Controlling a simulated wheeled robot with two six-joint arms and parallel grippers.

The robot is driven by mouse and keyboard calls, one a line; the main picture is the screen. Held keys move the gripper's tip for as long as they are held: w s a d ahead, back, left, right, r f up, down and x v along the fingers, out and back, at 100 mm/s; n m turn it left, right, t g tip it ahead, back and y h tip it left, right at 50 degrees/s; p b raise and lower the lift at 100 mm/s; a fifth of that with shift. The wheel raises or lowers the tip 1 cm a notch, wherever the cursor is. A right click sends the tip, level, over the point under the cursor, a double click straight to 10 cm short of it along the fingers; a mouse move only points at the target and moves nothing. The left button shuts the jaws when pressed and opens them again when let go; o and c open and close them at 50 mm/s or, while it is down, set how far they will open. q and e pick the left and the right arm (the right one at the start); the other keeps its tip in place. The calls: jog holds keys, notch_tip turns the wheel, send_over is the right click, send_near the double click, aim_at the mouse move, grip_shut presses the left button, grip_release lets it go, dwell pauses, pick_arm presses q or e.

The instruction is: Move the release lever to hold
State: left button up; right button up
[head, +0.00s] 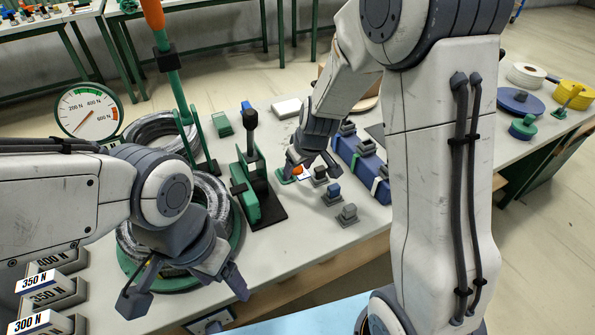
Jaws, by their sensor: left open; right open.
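A green stand (246,197) on a dark base plate carries an upright black-knobbed lever (250,135) near the table's middle. Behind the coil, a tall green lever (172,80) with an orange grip (153,13) leans up out of the top edge. I cannot tell for certain which one is the release lever, and no hold mark is legible. My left gripper (185,295) is open and empty over the front of the coil's green tray, apart from both levers. My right gripper (316,167) is open, right of the black-knobbed lever, above a small orange-topped green piece (287,178).
A grey hose coil (212,190) lies on the round green tray (236,242). A dial gauge (90,113) stands behind it. Weights marked 350 N (50,292) and 300 N (38,323) sit at front left. Small grey blocks (348,215) and a blue case (350,155) stand by my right arm.

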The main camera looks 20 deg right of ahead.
jog(key=shift+w+a+f, duration=0.1)
jog(key=shift+w+f, duration=0.1)
jog(key=shift+f, duration=0.3)
grip_shut()
dwell(1.2)
